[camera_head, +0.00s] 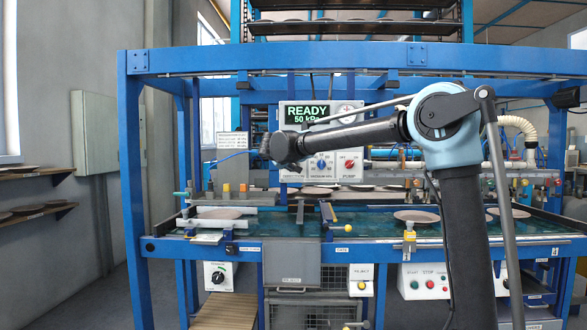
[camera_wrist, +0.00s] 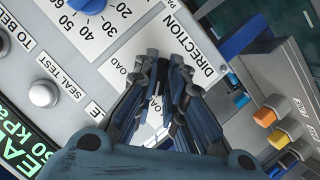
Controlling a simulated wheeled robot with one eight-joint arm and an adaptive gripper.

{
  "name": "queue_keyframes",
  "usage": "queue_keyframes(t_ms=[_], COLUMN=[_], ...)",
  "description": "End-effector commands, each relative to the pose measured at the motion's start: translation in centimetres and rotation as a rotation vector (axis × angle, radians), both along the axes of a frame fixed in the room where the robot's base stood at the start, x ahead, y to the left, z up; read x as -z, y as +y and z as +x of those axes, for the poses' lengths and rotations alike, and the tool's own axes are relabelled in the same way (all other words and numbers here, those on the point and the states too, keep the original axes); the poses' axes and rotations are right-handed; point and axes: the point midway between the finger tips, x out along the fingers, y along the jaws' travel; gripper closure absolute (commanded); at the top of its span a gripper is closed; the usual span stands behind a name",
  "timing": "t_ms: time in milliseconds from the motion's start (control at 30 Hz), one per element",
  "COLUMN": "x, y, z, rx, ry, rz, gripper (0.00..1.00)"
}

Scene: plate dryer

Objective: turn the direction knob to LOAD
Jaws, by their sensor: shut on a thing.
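The direction knob sits on the light grey control panel under the DIRECTION label (camera_wrist: 198,53) in the wrist view. My gripper (camera_wrist: 162,68) is shut on it, and the dark fingers hide nearly all of the knob. Parts of words ending in OAD (camera_wrist: 134,75) show on both sides of the fingers. Which word the knob points to cannot be seen. In the head view, the end of my arm (camera_head: 284,148) is in front of the left part of the panel and hides the knob.
The panel's display (camera_head: 308,112) reads READY, 50 kPa. A blue dial knob (camera_wrist: 88,5) and a round white button (camera_wrist: 43,94) by SEAL TEST are close to my gripper. Orange and yellow-orange knobs (camera_wrist: 266,116) stand to the right. A red PUMP knob (camera_head: 349,164) is on the panel.

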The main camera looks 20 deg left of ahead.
Motion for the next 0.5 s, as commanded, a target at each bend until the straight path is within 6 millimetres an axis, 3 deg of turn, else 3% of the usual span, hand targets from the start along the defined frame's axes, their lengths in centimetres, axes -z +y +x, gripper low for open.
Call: queue_keyframes(t_ms=[500], x=[0.16], y=[0.03], z=[0.06], rx=[0.0], ry=[-0.035], rz=[-0.149], gripper=[1.0])
